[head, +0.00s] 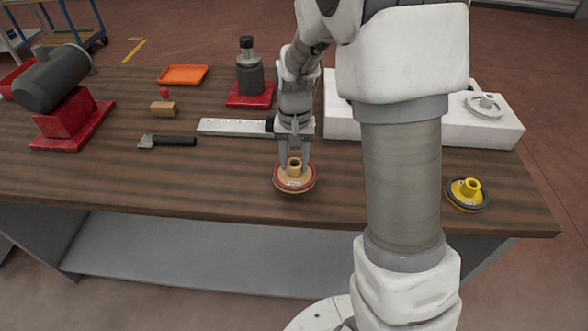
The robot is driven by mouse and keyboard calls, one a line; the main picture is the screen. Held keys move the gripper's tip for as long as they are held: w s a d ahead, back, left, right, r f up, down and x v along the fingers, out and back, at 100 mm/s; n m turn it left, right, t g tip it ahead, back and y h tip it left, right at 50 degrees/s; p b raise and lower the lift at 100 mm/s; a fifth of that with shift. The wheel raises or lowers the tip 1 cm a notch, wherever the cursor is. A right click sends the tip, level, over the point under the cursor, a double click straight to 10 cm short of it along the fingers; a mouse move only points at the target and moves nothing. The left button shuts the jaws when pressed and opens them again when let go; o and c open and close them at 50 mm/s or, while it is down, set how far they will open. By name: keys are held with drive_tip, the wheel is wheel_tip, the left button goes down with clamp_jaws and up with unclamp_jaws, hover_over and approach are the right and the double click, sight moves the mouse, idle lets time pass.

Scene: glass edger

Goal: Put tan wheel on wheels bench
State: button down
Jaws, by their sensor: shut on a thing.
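The tan wheel (294,181) is a round disc with a reddish rim and a raised tan hub. It is at the front middle of the brown wooden bench (230,190). My gripper (295,160) points down over it and is shut on its hub, one finger on each side. I cannot tell whether the wheel touches the bench top or hangs just above it.
A yellow wheel (467,193) lies at the right front. A white block (475,129) behind it carries a grey wheel (485,106). A ruler (232,126), a black-handled tool (170,141), a wooden block (163,108), an orange tray (183,75) and red-based machines (72,122) are left.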

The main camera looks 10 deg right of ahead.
sight(295, 172)
wheel_tip(295, 172, down, 4)
drive_tip(key=shift+r, duration=0.15)
drive_tip(key=shift+c, duration=1.9)
unclamp_jaws()
